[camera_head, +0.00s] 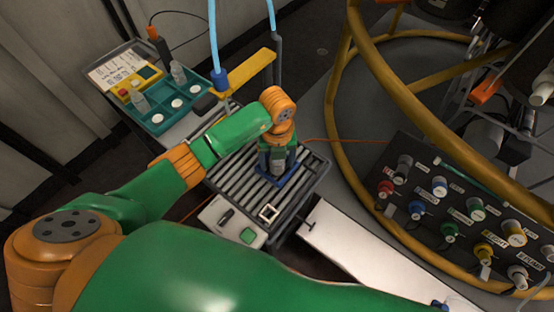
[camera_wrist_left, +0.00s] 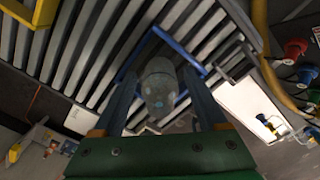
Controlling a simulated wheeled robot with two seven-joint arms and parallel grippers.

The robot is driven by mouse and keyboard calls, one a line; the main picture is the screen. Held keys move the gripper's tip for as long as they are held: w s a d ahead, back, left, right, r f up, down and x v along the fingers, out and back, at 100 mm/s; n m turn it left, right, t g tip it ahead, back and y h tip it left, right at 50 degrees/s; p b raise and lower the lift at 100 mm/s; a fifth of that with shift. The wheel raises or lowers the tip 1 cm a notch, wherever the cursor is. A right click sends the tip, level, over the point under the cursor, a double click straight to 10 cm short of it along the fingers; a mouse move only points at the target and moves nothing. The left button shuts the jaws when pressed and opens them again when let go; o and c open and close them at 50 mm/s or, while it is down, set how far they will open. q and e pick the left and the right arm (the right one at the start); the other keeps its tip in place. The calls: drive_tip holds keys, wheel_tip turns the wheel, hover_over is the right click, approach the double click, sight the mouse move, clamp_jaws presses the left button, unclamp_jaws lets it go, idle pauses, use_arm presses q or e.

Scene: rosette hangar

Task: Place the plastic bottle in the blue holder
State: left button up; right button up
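My left gripper (camera_head: 280,165) points down over the grooved grey tray, at the blue holder (camera_head: 291,183), a square blue frame. In the left wrist view the clear plastic bottle (camera_wrist_left: 159,85) stands between my two fingers (camera_wrist_left: 160,80), with the blue holder (camera_wrist_left: 185,55) around or just behind it. I cannot tell from here whether the bottle rests on the tray. The fingers lie close to its sides, and I cannot tell whether they touch it. In the head view the gripper mostly hides the bottle. My right gripper is out of view.
A yellow bar (camera_head: 248,71) lies behind my left arm. A connector panel (camera_head: 455,205) and a yellow ring frame (camera_head: 332,110) stand at the right.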

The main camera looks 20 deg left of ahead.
use_arm(q)
wheel_tip(320, 180, up, 13)
drive_tip(key=p, duration=1.2)
drive_tip(key=shift+f+b, duration=0.3)
drive_tip(key=shift+f, duration=0.05)
